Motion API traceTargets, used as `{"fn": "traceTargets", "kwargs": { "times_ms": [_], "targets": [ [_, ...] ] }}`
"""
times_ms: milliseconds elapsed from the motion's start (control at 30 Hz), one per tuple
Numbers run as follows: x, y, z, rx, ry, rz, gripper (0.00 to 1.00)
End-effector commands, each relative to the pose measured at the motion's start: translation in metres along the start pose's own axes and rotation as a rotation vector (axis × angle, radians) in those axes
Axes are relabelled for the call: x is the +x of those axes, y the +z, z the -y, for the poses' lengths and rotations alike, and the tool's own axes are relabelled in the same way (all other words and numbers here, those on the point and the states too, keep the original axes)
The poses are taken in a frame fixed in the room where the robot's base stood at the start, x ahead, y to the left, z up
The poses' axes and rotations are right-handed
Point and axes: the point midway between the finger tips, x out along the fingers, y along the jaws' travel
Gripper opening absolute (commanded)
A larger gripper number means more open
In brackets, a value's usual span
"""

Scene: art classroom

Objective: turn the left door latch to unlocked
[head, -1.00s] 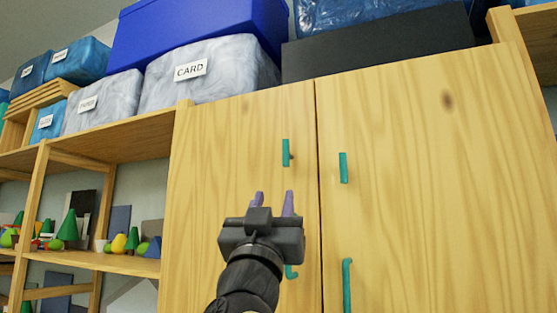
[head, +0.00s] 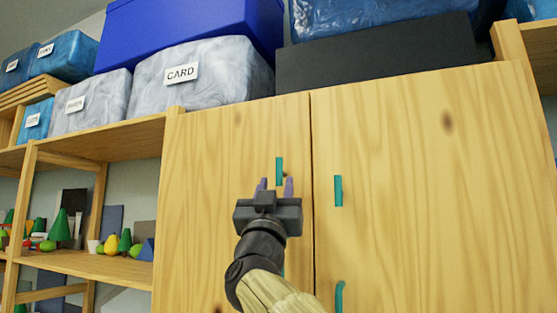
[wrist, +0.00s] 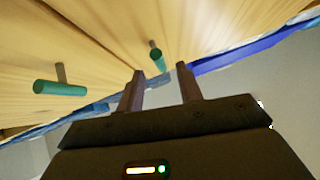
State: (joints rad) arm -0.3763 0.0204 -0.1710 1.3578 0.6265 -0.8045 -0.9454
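The left door latch (head: 279,171) is a teal bar standing upright on the left cabinet door (head: 235,150), near the seam. My gripper (head: 275,184) is in front of that door, its two purple fingers pointing up and apart. In the head view the fingertips overlap the latch's lower end. In the wrist view the fingers (wrist: 160,75) are open with nothing held. A teal latch (wrist: 157,58) shows beyond and between them, apparently the left one; I cannot tell whether it is touched.
The right door (head: 430,200) has a similar upright teal latch (head: 338,191) close by. A lower teal handle (head: 339,296) is below it; the left door's lower handle is mostly hidden by my arm. Boxes sit on top; an open shelf (head: 85,263) with small shapes is left.

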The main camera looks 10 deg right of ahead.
Motion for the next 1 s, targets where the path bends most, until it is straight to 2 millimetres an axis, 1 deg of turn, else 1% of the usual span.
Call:
{"fn": "traceTargets", "kwargs": {
  "times_ms": [33, 100, 333, 500, 767, 800, 933, 967, 1000],
  "targets": [
    [0.011, -0.003, 0.000, -0.002, 0.002, 0.000, 0.36],
    [0.021, -0.003, 0.000, -0.002, 0.002, 0.000, 0.36],
    [0.049, -0.002, 0.000, -0.001, 0.002, 0.000, 0.36],
    [0.055, -0.001, 0.000, 0.000, 0.001, 0.000, 0.36],
    [0.055, 0.000, 0.000, 0.000, 0.001, 0.000, 0.36],
    [0.055, 0.000, 0.000, 0.000, 0.001, 0.000, 0.28],
    [0.055, 0.000, 0.000, 0.001, 0.001, 0.000, 0.03],
    [0.055, 0.000, 0.000, 0.001, 0.001, 0.000, 0.00],
    [0.055, 0.000, 0.000, 0.001, 0.001, 0.000, 0.00]
  ]
}}
